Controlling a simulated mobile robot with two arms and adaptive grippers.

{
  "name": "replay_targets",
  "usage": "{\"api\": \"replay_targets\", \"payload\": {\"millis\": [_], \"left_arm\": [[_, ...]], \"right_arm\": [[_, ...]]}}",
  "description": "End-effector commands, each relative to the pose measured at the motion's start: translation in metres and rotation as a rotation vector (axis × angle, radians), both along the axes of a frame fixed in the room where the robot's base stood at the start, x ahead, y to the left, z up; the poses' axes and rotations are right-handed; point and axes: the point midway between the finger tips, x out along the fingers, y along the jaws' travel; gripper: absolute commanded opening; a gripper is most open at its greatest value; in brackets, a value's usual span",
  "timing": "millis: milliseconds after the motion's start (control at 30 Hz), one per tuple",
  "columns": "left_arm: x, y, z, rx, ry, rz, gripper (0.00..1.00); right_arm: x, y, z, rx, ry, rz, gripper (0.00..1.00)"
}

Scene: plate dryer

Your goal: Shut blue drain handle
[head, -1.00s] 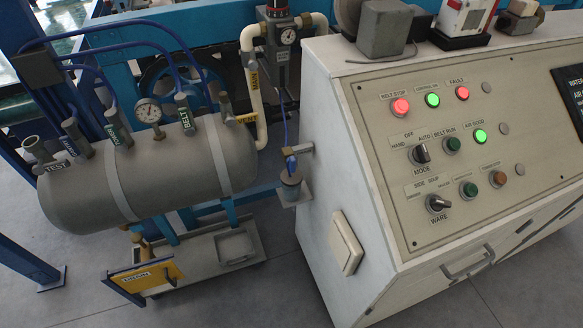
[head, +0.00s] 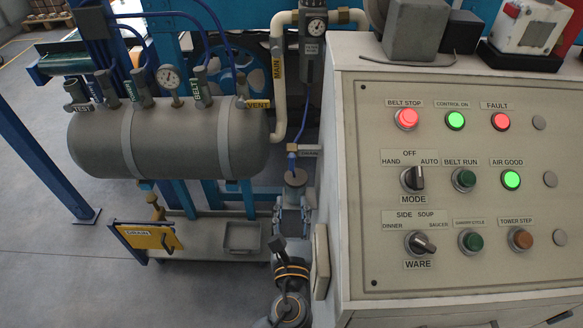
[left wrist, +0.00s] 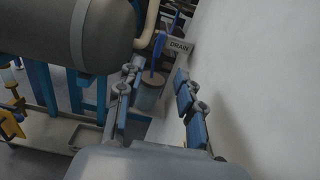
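The blue drain handle (head: 292,160) hangs at the end of a thin blue hose, just left of the control cabinet, above a small grey cup (head: 294,178). In the left wrist view the handle (left wrist: 158,50) appears as a roughly upright blue piece beside the DRAIN label (left wrist: 179,46). My left gripper (head: 293,207) is below the handle and cup in the head view. In the left wrist view its blue-padded fingers (left wrist: 157,82) are spread, with the cup beyond and between them. Nothing is between the pads. My right gripper is not in view.
The white control cabinet wall (left wrist: 245,80) is close on the right of my left gripper. A grey tank (head: 170,140) is at the left. A yellow drain plate (head: 150,238) and a low shelf (head: 205,245) are below it. Open floor lies at the lower left.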

Motion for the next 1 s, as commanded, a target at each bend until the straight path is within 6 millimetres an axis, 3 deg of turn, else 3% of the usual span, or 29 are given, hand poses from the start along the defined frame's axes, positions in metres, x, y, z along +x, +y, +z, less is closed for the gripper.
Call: {"api": "replay_targets", "payload": {"millis": [167, 400, 600, 1000], "left_arm": [[0.033, 0.000, 0.001, -0.002, -0.001, 0.001, 0.37], [0.085, 0.000, 0.000, -0.002, 0.001, 0.001, 0.37], [0.116, 0.000, 0.000, -0.004, 0.002, 0.000, 0.37], [0.130, 0.000, -0.001, -0.005, 0.004, -0.001, 0.37]], "right_arm": [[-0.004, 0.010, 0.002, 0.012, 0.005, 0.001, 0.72], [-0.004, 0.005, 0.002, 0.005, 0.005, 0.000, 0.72], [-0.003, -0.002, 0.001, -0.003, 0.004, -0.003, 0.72], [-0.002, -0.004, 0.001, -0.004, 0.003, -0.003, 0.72]]}}
